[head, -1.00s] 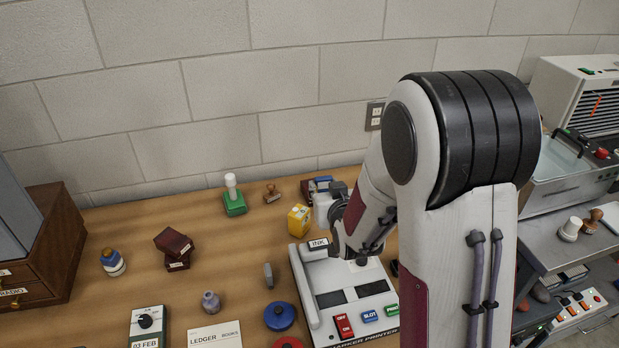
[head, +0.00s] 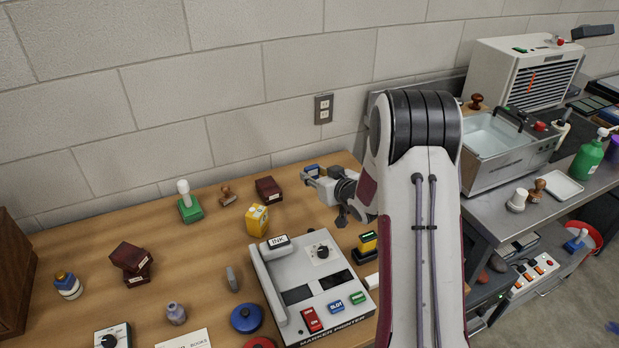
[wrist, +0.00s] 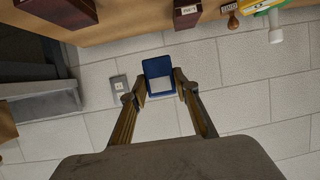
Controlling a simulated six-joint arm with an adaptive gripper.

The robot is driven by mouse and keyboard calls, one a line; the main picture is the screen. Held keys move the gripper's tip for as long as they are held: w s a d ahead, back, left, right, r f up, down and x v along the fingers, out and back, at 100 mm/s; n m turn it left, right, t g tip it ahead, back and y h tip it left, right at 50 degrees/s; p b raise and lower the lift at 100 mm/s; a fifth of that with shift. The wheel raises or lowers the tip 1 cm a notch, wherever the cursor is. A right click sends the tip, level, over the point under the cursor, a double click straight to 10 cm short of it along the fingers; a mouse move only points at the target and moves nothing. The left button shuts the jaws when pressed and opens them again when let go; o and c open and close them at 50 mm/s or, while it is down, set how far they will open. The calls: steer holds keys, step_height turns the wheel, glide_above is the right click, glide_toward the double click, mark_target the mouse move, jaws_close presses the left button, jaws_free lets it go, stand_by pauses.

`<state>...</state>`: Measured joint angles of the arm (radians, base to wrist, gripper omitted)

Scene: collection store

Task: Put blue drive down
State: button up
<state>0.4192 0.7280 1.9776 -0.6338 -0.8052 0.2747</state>
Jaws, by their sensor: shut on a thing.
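The blue drive (head: 311,171) is a small blue block; in the wrist view it shows a pale label on its face (wrist: 158,68). My gripper (head: 307,179) is shut on it, with one finger on each side of the drive in the wrist view (wrist: 155,88). The drive is near the table's back edge, close to the wall, at the right of a dark red box (head: 268,189). Its underside is hidden, and I cannot tell whether it touches the table.
The wooden table (head: 205,262) has bare patches at its middle left. A marker printer (head: 318,275), a yellow bottle (head: 257,220), a green-based stamp (head: 189,206) and a yellow-and-black stamp (head: 367,245) stand nearby. A metal sink (head: 495,150) stands beyond the table at the right.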

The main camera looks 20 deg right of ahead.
steer(key=shift+w+d+f+n+y, duration=0.8)
steer(key=shift+w+d+f+y, duration=0.1)
steer(key=shift+d+f, duration=0.15)
steer(key=f+n+y, duration=0.1)
steer(key=f+n+g+y, duration=0.1)
steer(key=n+y, duration=0.1)
steer(key=shift+s+f+g+y, duration=0.25)
steer(key=shift+f+g+y, duration=0.05)
steer(key=shift+f+y, duration=0.1)
steer(key=s+a+n+y, duration=0.1)
steer(key=s+a+n+g+y, duration=0.1)
steer(key=a, duration=0.1)
steer(key=a+n+g+y, duration=0.1)
steer(key=shift+s+a+f+n, duration=0.1)
steer(key=shift+s+a+n, duration=0.05)
steer(key=shift+s+n, duration=0.2)
steer(key=shift+f, duration=0.15)
steer(key=shift+f, duration=3.25)
